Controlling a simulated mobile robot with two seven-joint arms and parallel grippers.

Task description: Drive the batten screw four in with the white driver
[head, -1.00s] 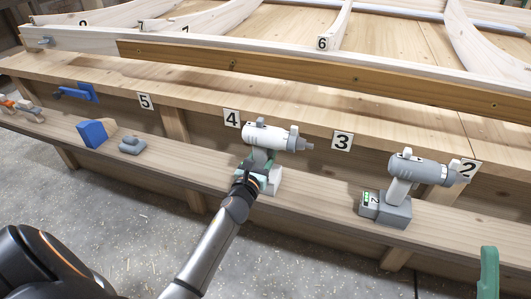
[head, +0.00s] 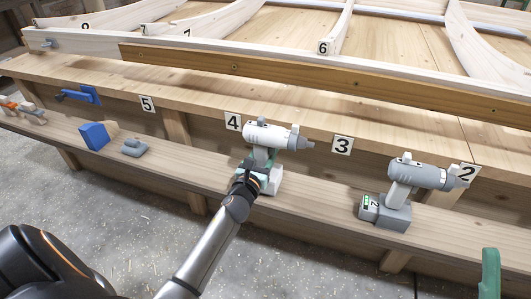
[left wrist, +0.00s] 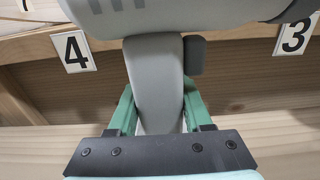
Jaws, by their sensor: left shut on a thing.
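The white driver (head: 266,134) stands upright on the low shelf in the head view, its nose pointing right. My left gripper (head: 257,168) is shut around its handle. In the left wrist view the green fingers of that gripper (left wrist: 158,112) sit on either side of the grey handle (left wrist: 155,80). The brown batten (head: 300,78) runs along the bench's front edge above. Small dark screw heads show in it, one of them a screw (head: 234,67) left of the driver; which is number four I cannot tell. A green finger of my right gripper (head: 489,275) shows at the lower right edge.
A grey driver (head: 416,174) on its base stands to the right on the shelf (head: 320,200). A blue block (head: 95,135), a small grey tool (head: 134,147) and a blue clamp (head: 80,94) lie to the left. Number plates line the bench front. Curved ribs rise behind the batten.

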